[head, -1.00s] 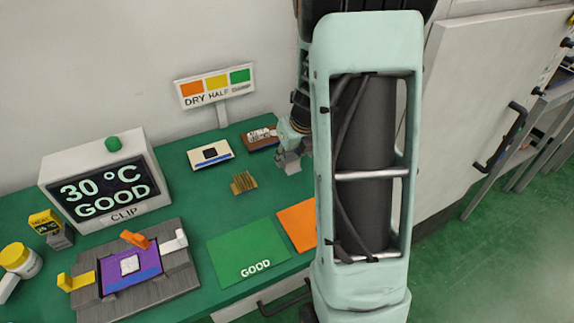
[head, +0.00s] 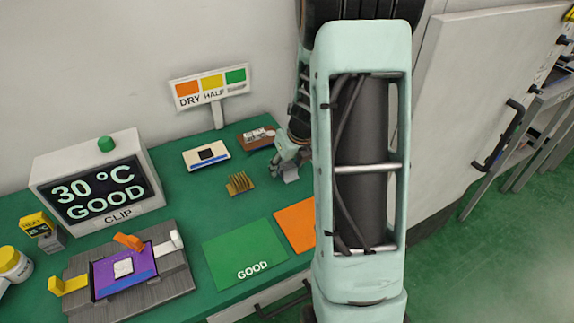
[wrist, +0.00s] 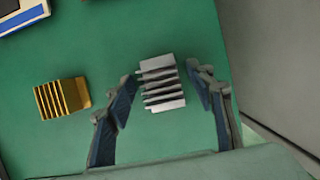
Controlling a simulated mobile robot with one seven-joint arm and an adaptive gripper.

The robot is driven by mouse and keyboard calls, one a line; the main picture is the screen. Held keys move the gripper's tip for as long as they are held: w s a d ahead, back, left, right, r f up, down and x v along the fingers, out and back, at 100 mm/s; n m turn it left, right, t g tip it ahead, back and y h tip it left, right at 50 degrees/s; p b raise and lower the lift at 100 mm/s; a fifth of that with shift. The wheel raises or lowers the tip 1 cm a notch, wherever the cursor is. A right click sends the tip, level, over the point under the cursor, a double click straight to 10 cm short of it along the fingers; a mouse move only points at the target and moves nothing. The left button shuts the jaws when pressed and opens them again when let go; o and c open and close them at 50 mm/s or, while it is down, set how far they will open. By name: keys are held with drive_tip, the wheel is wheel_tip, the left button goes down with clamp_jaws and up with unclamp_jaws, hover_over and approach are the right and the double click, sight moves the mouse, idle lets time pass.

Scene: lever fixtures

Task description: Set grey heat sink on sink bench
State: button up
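The grey heat sink (wrist: 162,83), a finned block, stands on the green bench between the fingers of my gripper (wrist: 167,88) in the wrist view. The fingers are spread, with a visible gap on each side of it. In the head view my gripper (head: 287,158) is low over the back right of the bench top (head: 170,205). The grey heat sink (head: 291,175) shows partly below the fingers. No surface in view is labelled as the sink bench.
A gold heat sink (head: 239,182) stands left of the grey one. A green GOOD mat (head: 244,250) and an orange mat (head: 294,225) lie in front. A clip fixture (head: 75,300), display box (head: 100,185), and white and brown boards (head: 206,154) are also on the bench.

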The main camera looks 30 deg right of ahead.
drive_tip(key=shift+r, duration=0.15)
drive_tip(key=shift+r, duration=0.3)
drive_tip(key=p+v, duration=0.4)
drive_tip(key=v, duration=0.7)
drive_tip(key=shift+s+r, duration=0.2)
drive_tip(key=shift+s, duration=0.05)
